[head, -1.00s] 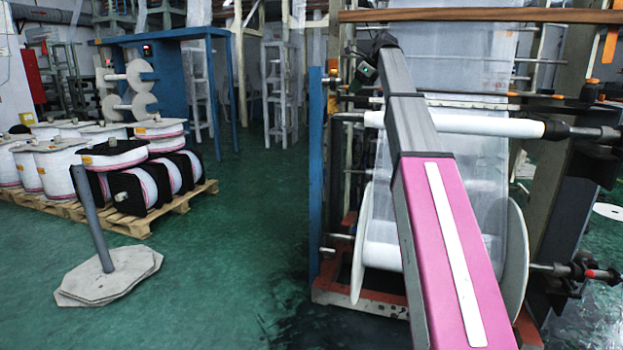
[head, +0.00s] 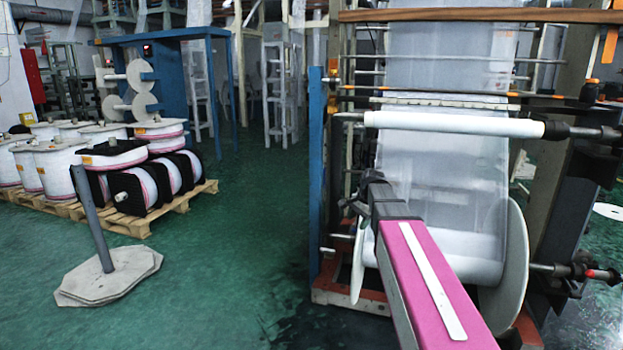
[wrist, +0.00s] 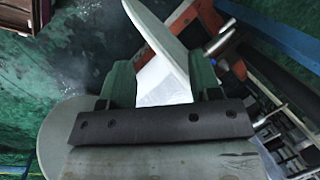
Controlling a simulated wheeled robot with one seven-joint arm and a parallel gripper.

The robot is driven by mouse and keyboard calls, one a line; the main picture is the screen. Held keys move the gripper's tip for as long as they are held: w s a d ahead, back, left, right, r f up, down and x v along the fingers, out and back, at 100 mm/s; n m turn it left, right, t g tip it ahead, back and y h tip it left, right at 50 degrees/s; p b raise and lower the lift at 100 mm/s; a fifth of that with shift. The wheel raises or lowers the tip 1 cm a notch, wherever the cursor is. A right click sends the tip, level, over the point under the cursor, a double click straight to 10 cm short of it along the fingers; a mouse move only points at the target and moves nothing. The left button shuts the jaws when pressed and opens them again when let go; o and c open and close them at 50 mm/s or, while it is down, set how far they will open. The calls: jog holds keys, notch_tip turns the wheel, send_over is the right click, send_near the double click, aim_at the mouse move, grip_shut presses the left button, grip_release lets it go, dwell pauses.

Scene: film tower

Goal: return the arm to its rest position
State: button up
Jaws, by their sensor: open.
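My arm, a magenta link with a white strip (head: 428,280), reaches forward from the bottom right of the head view. Its dark far end (head: 375,195) is low in front of the film roll, and my gripper cannot be made out clearly there. In the wrist view my gripper (wrist: 165,72) has its two greenish fingers apart, with nothing held between them. A pale flange (wrist: 158,40) and white film show beyond the fingers. I cannot tell how far off they are.
The film machine stands right of centre with a white roller (head: 450,124), a roll flange (head: 512,270) and a blue post (head: 316,170). A grey post on a flat base (head: 110,280) and a pallet of spools (head: 190,195) stand left. The green floor between is clear.

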jog(key=s+d+f+n+g+h, duration=0.1)
jog(key=s+f+n, duration=0.9)
jog(key=s+f, duration=1)
jog(key=s+h, duration=0.1)
jog(key=s, duration=0.1)
jog(key=shift+s+d+g, duration=0.35)
jog(key=shift+s+g, duration=0.05)
